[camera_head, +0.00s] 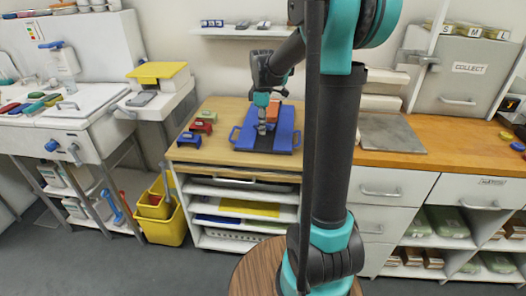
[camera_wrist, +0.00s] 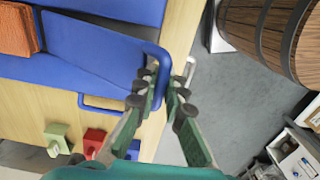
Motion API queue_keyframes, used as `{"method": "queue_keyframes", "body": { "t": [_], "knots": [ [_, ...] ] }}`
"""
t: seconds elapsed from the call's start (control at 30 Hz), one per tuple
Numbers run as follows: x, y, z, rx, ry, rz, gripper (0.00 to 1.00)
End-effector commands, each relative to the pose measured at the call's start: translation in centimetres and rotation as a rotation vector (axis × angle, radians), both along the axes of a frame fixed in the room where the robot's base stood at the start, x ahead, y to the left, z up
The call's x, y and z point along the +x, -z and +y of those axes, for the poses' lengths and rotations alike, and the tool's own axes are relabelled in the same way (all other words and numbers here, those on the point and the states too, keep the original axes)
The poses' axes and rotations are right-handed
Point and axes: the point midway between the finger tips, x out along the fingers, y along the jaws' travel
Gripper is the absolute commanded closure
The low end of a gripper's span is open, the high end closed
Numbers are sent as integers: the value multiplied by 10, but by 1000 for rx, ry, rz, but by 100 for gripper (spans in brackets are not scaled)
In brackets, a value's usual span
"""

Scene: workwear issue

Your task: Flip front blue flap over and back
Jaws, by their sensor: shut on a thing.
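A blue board with flaps (camera_head: 254,143) lies on the wooden counter, and an orange block (camera_head: 273,110) rests on it. The wrist view shows the front blue flap (camera_wrist: 95,45) as a flat panel with a blue loop handle at its end, beside the orange block (camera_wrist: 16,30). My gripper (camera_head: 263,128) is over the front part of the board. In the wrist view my gripper (camera_wrist: 166,85) has its fingers close together around the end of the loop handle. The fingers partly hide the handle. Another blue handle (camera_wrist: 100,104) sticks out from the board's side.
Red (camera_head: 203,127) and blue (camera_head: 189,139) small blocks stand left of the board. A grey plate (camera_head: 392,134) lies on the counter at right. A round wooden stool (camera_head: 250,270) stands in front, and a yellow bucket (camera_head: 165,222) is on the floor at left.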

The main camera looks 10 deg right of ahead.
Motion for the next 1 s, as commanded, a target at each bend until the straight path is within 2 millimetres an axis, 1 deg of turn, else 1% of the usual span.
{"method": "queue_keyframes", "body": {
  "t": [0.23, 0.53, 0.63, 0.83, 1.0],
  "knots": [
    [-4, 10, 2, 0, 0, 1, 100],
    [-12, 43, 5, 1, -1, 0, 100],
    [-14, 50, 6, 1, -1, 0, 100],
    [-16, 58, 6, 1, -1, 0, 100],
    [-17, 77, 6, 1, -1, 0, 100]
  ]
}}
